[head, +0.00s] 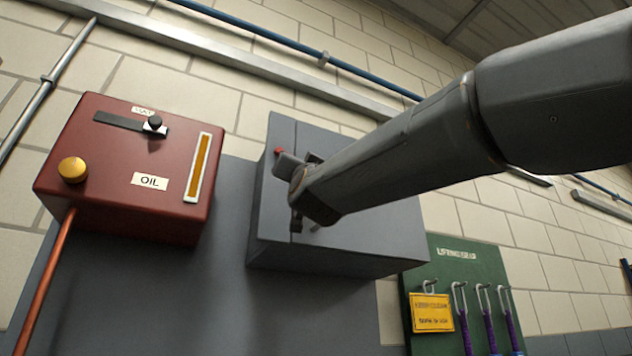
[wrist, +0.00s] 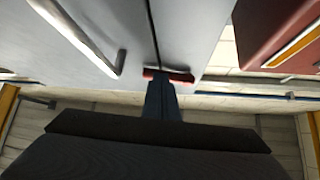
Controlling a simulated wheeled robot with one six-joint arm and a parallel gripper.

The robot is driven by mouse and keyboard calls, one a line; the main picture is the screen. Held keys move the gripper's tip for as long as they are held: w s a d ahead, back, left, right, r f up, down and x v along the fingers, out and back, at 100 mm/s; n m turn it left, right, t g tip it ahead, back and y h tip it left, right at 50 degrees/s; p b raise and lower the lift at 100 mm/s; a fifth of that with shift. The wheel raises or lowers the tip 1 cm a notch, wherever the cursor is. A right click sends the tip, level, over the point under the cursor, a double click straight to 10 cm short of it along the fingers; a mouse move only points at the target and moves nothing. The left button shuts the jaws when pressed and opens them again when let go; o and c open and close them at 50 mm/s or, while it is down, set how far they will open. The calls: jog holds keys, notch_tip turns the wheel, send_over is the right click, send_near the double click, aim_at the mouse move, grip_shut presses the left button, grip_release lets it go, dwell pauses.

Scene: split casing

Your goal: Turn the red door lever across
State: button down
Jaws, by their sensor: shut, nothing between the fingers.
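The grey split casing (head: 355,245) hangs on the wall, with a seam down its front face. The red lever (head: 279,151) shows as a small red spot near the casing's upper left, mostly hidden by my gripper (head: 286,165). In the wrist view the red lever (wrist: 182,77) lies crosswise over the dark seam between the two grey panels (wrist: 190,30). My gripper (wrist: 160,84) is shut and empty, its fingertips overlapping the lever's middle in the picture. I cannot tell whether they touch it.
A grey bar handle (wrist: 121,63) stands out from one panel. A red oil box (head: 122,190) with a yellow knob is left of the casing. A green lifting-gear board (head: 455,265) hangs lower right. Pipes (head: 250,28) run along the wall above.

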jog(key=b+v, duration=1.1)
jog(key=v, duration=0.3)
jog(key=shift+a+b, duration=0.25)
jog(key=shift+b, duration=0.05)
jog(key=shift+s, duration=0.15)
dwell(0.6)
